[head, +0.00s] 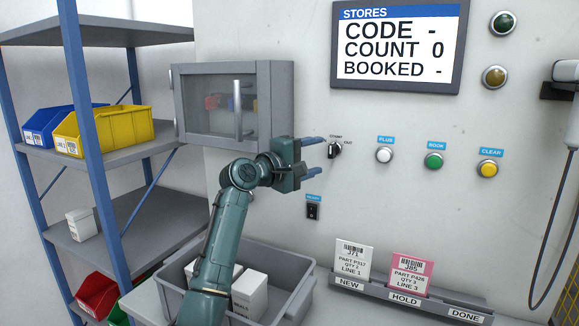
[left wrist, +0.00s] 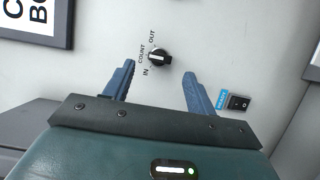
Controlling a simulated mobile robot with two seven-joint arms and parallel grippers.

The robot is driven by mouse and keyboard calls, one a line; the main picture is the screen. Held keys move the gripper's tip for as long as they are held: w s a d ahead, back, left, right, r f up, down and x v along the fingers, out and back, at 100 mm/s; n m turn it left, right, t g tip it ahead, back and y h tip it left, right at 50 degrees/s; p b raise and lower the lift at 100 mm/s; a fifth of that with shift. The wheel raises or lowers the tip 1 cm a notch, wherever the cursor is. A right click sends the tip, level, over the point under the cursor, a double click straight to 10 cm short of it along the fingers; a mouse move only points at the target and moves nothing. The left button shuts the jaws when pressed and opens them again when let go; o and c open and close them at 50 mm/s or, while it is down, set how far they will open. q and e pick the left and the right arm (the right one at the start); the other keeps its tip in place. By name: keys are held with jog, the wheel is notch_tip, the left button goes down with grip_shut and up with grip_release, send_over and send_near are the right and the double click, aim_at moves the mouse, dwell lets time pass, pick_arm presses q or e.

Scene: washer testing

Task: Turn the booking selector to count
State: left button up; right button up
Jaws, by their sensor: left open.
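The booking selector (head: 335,149) is a small black rotary knob on the pale wall panel. In the left wrist view the selector (left wrist: 159,57) has the words IN, COUNT and OUT around its left and upper side. A pale mark shows on the knob's left part, on the COUNT side; I cannot tell its exact setting. My left gripper (head: 320,156) is open and empty, its blue fingers pointing at the panel just left of the knob. In the left wrist view the left gripper (left wrist: 160,69) has its fingertips either side of the knob, apart from it. My right gripper is not in view.
The display (head: 398,45) reads CODE -, COUNT 0, BOOKED -. PLUS, BOOK and CLEAR buttons (head: 434,161) lie to the right. A black rocker switch (head: 313,211) sits below the selector. A glass-fronted cabinet (head: 275,105) juts out at upper left. A grey bin (head: 300,300) stands below.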

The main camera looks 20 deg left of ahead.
pick_arm(q)
jog(key=b+v, duration=0.1)
jog(key=v, duration=0.7)
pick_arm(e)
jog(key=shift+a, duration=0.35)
